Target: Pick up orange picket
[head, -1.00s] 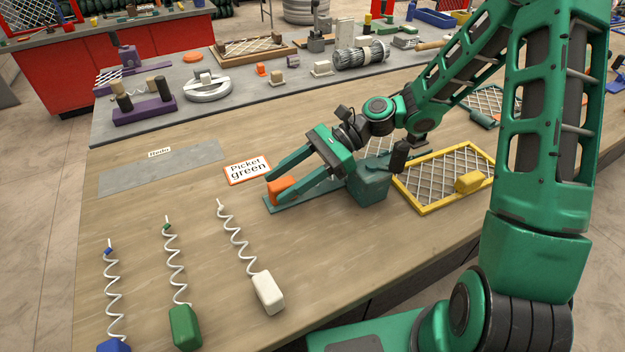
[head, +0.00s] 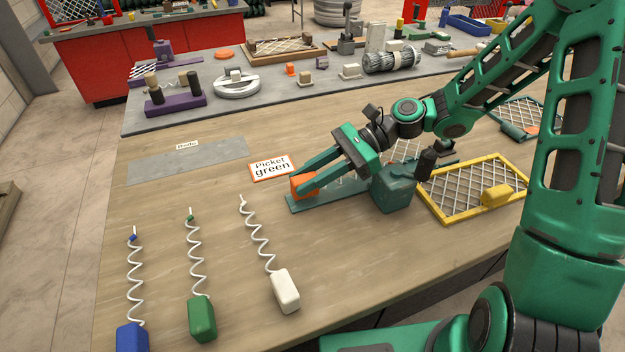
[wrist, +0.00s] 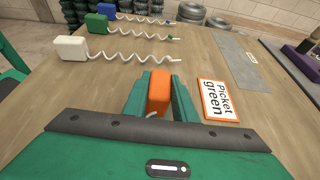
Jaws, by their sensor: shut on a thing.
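The orange picket (head: 303,183) shows as an orange block at the near left end of a flat teal plate (head: 335,190). My gripper (head: 305,186) is shut on it, with one green finger on each side. In the wrist view the orange block (wrist: 159,88) sits between the two fingers, and a short bit of pale wire shows at its near end. The rest of the wire is hidden by my gripper. I cannot tell whether the block is clear of the plate.
White (head: 285,291), green (head: 202,320) and blue (head: 132,337) blocks with coiled wires lie at the front left. A "Picket green" card (head: 271,167) lies beside my gripper. A teal block fixture (head: 395,192) and a yellow mesh frame (head: 430,204) stand to the right.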

